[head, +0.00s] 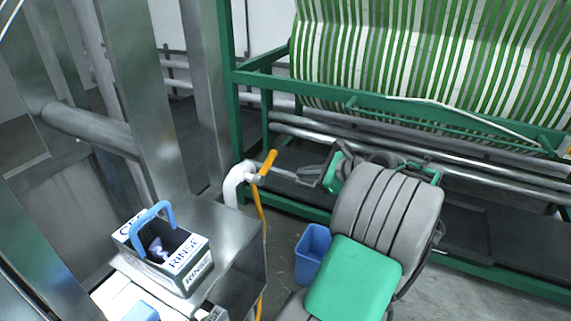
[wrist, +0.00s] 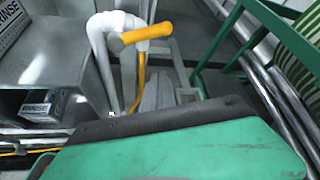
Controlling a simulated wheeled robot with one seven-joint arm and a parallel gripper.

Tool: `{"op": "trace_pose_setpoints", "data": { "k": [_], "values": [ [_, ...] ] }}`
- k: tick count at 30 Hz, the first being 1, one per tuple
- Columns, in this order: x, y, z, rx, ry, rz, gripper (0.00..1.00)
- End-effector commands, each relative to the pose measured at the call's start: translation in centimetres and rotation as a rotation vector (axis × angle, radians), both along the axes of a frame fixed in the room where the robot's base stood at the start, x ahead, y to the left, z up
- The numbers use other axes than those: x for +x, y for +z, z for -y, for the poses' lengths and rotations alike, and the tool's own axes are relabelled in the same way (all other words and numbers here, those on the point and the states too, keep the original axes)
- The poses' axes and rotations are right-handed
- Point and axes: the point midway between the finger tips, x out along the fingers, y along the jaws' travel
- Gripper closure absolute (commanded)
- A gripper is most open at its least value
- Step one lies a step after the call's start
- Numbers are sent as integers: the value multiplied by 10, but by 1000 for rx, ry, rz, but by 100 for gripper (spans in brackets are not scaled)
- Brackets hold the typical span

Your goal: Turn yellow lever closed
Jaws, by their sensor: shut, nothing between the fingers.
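The yellow lever (head: 268,162) sits on a white bent pipe (head: 236,182), its handle tilted up to the right in the head view. My gripper (head: 300,178) is shut and empty, just right of the lever in the head view. In the wrist view my gripper's grey fingers (wrist: 165,92) show below the lever. I cannot tell whether they touch it.
A blue bin (head: 312,250) stands on the floor below my arm. The green machine frame (head: 270,82) with striped webbing (head: 420,50) fills the back right.

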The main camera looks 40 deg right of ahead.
Motion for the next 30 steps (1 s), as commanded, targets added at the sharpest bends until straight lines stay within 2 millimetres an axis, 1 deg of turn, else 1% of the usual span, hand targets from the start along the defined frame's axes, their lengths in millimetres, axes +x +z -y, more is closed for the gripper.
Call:
{"op": "trace_pose_setpoints", "data": {
  "k": [6, 13, 14, 15, 19, 22, 30],
  "values": [
    [41, -20, -9, 1, 12, -2, 100],
    [84, -43, -13, 0, 7, -2, 100],
    [83, -31, -15, -6, 6, 2, 100],
    [82, -23, -17, -6, 5, 1, 100],
    [82, -10, -24, -3, 2, -1, 100],
    [82, -6, -27, -3, 2, -1, 100],
    [82, -6, -27, -2, 3, -2, 100]
  ]
}}
